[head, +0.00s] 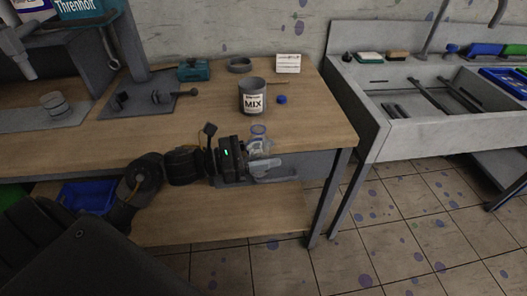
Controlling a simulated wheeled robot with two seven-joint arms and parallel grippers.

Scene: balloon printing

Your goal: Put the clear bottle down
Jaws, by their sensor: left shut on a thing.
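My left gripper (266,158) is shut on the clear bottle (258,131) near the front edge of the wooden workbench. The bottle is small and see-through, and its top shows above the fingers. Its lower part is hidden by the gripper. I cannot tell whether its base touches the bench top. My right gripper is not in view.
A grey MIX can (252,98) stands just behind the bottle on the workbench (318,118), with a blue cap (282,100) beside it. A white card (288,63) and a teal box (194,70) stand at the back. Bare wood lies to the right.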

